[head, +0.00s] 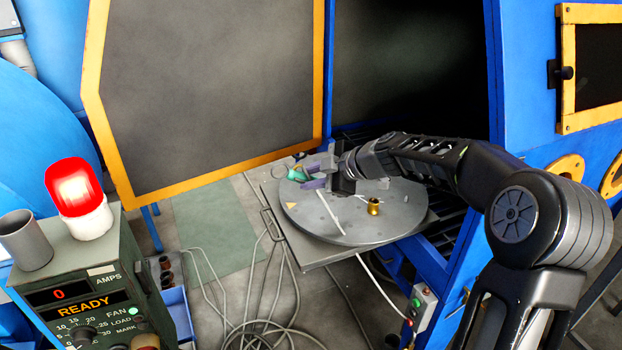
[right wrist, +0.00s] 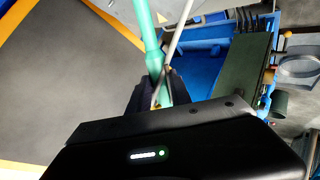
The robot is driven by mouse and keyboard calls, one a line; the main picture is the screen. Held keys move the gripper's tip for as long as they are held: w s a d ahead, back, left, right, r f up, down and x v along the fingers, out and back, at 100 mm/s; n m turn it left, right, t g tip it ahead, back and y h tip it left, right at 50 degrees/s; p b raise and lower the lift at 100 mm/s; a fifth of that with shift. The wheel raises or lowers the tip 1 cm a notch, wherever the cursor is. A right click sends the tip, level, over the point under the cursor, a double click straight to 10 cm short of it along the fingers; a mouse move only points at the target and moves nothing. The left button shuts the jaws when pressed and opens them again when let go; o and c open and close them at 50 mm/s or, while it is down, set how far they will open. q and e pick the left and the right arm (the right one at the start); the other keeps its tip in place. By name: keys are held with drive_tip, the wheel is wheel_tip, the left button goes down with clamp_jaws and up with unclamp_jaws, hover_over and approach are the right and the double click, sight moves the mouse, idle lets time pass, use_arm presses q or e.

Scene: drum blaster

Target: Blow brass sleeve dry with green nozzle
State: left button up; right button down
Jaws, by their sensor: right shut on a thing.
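The brass sleeve (head: 374,206) stands upright on the grey round turntable (head: 335,232), near its right side. My right gripper (head: 312,178) is over the turntable's far left part, to the left of the sleeve and apart from it. It is shut on the green nozzle (head: 297,174), whose green end shows beyond the fingers. In the right wrist view the green nozzle (right wrist: 148,38) runs up from between the dark fingers, with a thin pale rod or hose beside it. The fingers partly hide its grip. My left gripper is not in view.
The blue blaster cabinet stands open behind the turntable, with its yellow-edged door (head: 205,90) to the left. A control box (head: 110,285) with a lit red lamp (head: 75,188) stands at front left. Loose hoses (head: 265,330) lie on the floor. A switch box (head: 424,305) is at right.

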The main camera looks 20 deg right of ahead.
drive_tip(key=shift+r, duration=0.1)
idle(0.4)
wheel_tip(320, 180, up, 6)
drive_tip(key=shift+f+p, duration=0.1)
drive_tip(key=shift+p, duration=0.45)
